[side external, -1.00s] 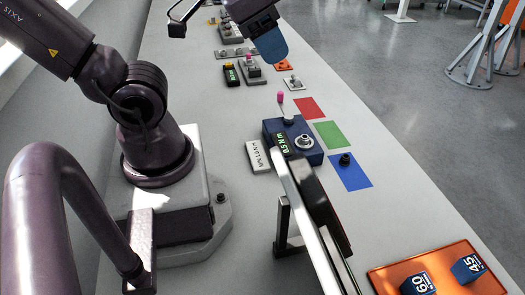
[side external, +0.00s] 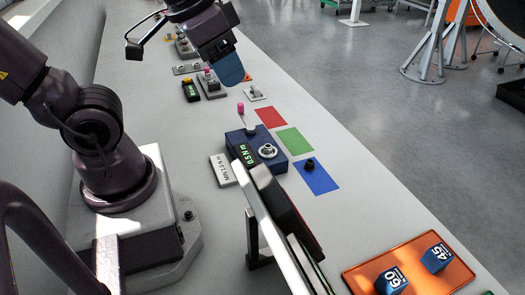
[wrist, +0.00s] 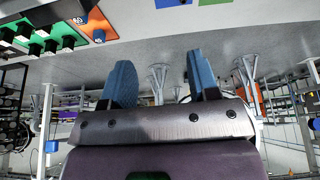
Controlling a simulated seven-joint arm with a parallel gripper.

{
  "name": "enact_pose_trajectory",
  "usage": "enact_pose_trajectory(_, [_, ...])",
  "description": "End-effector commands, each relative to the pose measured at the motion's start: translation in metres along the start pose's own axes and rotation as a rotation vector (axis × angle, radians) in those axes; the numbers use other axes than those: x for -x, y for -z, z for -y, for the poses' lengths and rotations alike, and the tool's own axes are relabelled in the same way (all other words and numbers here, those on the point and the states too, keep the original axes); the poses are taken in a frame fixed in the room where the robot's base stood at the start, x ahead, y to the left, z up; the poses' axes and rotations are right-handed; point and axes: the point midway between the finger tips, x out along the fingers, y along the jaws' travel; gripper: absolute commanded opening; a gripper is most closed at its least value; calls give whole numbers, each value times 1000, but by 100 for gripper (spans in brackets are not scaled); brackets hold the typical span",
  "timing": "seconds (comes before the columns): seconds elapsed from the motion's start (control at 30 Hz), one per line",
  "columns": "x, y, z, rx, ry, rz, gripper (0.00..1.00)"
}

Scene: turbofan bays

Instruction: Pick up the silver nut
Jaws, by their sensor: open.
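A silver ring-shaped part (side external: 267,151), which looks like the silver nut, sits on top of the dark blue torque box (side external: 242,153) with a green "0.5 Nm" display. A dark nut-like part (side external: 309,164) stands on the blue square (side external: 322,179). My gripper (side external: 230,72) is above the bench, farther back than the box and apart from it. In the wrist view its two blue fingers (wrist: 161,80) stand wide apart with nothing between them. The silver ring is not visible in the wrist view.
Red (side external: 271,117) and green (side external: 295,140) squares lie right of the box. A pink-tipped lever (side external: 241,108) rises behind it. A dark bar-like stand (side external: 272,195) is in front. An orange tray (side external: 355,277) holds blue blocks. Small fixtures (side external: 210,84) line the back.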

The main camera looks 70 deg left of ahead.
Motion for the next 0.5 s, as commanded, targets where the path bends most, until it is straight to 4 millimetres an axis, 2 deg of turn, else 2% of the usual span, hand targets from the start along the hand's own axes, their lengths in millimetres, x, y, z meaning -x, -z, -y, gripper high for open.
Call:
enact_pose_trajectory(0.13, [-34, 11, 16, 124, 5, 154, 55])
enact_pose_trajectory(0.27, [-67, 24, 34, 400, 36, 261, 55])
enact_pose_trajectory(0.37, [-96, 31, 51, 672, 91, 329, 55])
enact_pose_trajectory(0.5, [-141, 38, 78, 1130, 215, 385, 55])
